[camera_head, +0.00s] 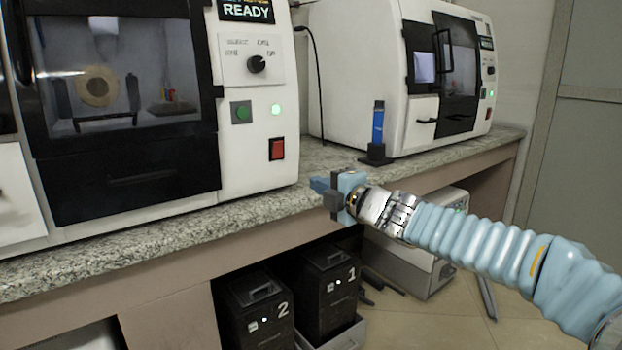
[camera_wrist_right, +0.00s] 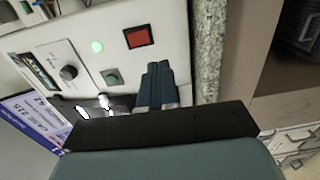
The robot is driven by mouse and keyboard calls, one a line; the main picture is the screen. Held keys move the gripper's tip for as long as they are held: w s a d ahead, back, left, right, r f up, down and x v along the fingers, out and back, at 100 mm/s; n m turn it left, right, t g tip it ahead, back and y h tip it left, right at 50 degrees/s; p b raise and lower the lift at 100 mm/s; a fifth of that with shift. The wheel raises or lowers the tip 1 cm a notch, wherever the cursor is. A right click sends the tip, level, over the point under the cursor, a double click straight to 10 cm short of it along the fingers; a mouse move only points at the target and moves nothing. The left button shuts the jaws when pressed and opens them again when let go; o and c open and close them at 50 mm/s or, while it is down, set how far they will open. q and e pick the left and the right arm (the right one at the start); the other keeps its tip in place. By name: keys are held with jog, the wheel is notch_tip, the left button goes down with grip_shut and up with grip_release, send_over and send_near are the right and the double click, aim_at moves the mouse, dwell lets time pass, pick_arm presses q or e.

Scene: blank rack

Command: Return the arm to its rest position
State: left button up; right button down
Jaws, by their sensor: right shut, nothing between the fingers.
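My right arm comes in from the right in the head view, with its light-blue ribbed sleeve stretched out toward the counter. My right gripper (camera_head: 318,185) is at the counter's front edge, in front of the left machine and below its red switch. Its two blue fingers are together and empty, and they also show closed in the right wrist view (camera_wrist_right: 158,70). I cannot tell whether the fingertips touch anything. My left arm and gripper are not in view.
The left white machine (camera_head: 255,100) has a READY display, a knob and a red switch (camera_head: 277,148). A blue tube stands in a black holder (camera_head: 376,154) beside the right machine (camera_head: 395,60). Black boxes (camera_head: 258,310) numbered 2 and 1 (camera_head: 330,290) sit under the granite counter (camera_head: 150,225).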

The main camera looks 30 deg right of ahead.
jog(key=shift+s, duration=0.2)
dwell(0.4)
jog(key=w+a+f+m+g+y+p, duration=0.1)
jog(key=w+a+f+m+g, duration=0.15)
jog(key=a+f, duration=0.45)
jog(key=w+a+f+m+g, duration=0.2)
jog(key=w+f, duration=0.1)
jog(key=f, duration=0.7)
jog(key=s+a+f+m+g+p, duration=0.1)
jog(key=a+f+m+g, duration=0.15)
jog(key=f, duration=0.45)
jog(key=s+a+f+m+g+y, duration=0.1)
jog(key=a+f+m, duration=0.15)
jog(key=f, duration=0.45)
jog(key=s+a+f+m+g+p, duration=0.1)
jog(key=s+a+f, duration=0.15)
jog(key=f, duration=0.45)
jog(key=s+a+f+m+g, duration=0.4)
jog(key=s+f+m, duration=0.1)
jog(key=s+f, duration=0.4)
jog(key=s+a+f+m+g+p, duration=0.1)
jog(key=s+a+f+m+g, duration=0.2)
jog(key=s+f, duration=0.7)
jog(key=s+a+m, duration=0.2)
jog(key=s, duration=0.1)
jog(key=shift+s+f+g+y, duration=0.2)
jog(key=shift+f+g+y, duration=0.1)
jog(key=shift+g, duration=0.1)
